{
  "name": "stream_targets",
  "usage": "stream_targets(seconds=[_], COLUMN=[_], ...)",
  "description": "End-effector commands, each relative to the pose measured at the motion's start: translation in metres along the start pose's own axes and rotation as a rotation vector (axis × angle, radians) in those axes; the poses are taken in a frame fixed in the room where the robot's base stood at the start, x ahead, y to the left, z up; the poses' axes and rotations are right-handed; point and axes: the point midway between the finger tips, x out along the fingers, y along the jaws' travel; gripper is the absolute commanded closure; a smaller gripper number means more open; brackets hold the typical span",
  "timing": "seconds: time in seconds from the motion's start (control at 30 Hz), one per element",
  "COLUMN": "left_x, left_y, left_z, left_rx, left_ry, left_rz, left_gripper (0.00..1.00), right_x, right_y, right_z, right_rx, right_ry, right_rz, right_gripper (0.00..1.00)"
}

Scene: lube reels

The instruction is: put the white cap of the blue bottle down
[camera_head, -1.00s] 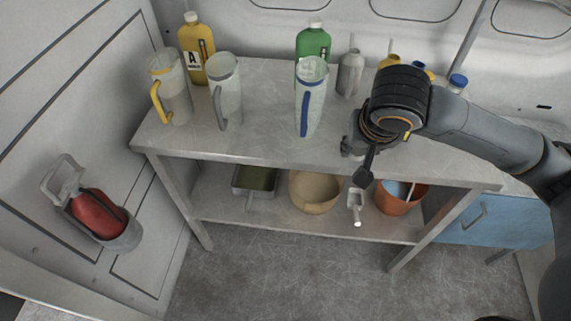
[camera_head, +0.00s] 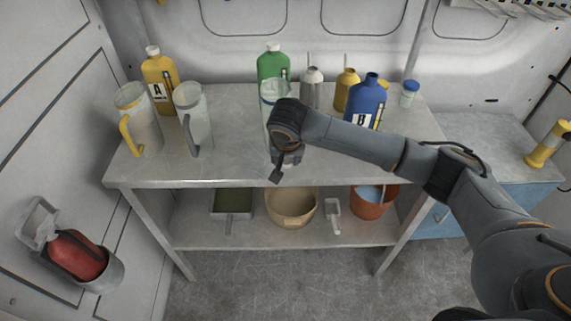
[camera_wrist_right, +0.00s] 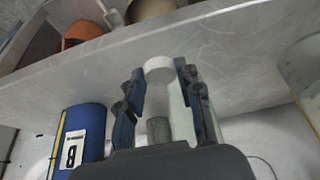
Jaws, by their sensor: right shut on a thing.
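The blue bottle (camera_head: 368,98) stands upright at the back right of the upper tabletop, its neck bare. It also shows at the left of the right wrist view (camera_wrist_right: 88,128). My right gripper (camera_head: 277,176) is at the tabletop's front edge, left of the blue bottle. In the right wrist view, my right gripper (camera_wrist_right: 160,75) is shut on the white cap (camera_wrist_right: 158,66), held between its fingertips. The head view hides the cap behind the gripper. I cannot tell whether the cap touches the tabletop (camera_head: 235,160). My left gripper is not in view.
A clear jug (camera_head: 274,92) is partly hidden behind my right gripper. Two other jugs (camera_head: 140,122) (camera_head: 193,120) stand left. Yellow (camera_head: 160,80), green (camera_head: 273,62) and grey (camera_head: 311,90) bottles stand behind. The tabletop's front right is largely clear beneath my arm.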

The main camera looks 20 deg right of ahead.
Motion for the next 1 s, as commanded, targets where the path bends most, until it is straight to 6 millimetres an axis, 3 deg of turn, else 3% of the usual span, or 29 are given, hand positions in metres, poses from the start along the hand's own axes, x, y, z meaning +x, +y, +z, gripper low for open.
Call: stream_targets(seconds=[0.3,1.0], left_x=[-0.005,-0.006], left_y=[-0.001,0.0], left_z=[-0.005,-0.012], left_rx=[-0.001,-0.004], left_ry=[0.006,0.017], left_rz=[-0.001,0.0], left_gripper=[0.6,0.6], right_x=[0.035,0.05], right_y=[-0.002,-0.001], right_z=[0.009,0.017], right_rx=[-0.002,-0.001], right_ry=[0.001,-0.006], right_rz=[0.0,0.002], right_gripper=[0.94,0.94])
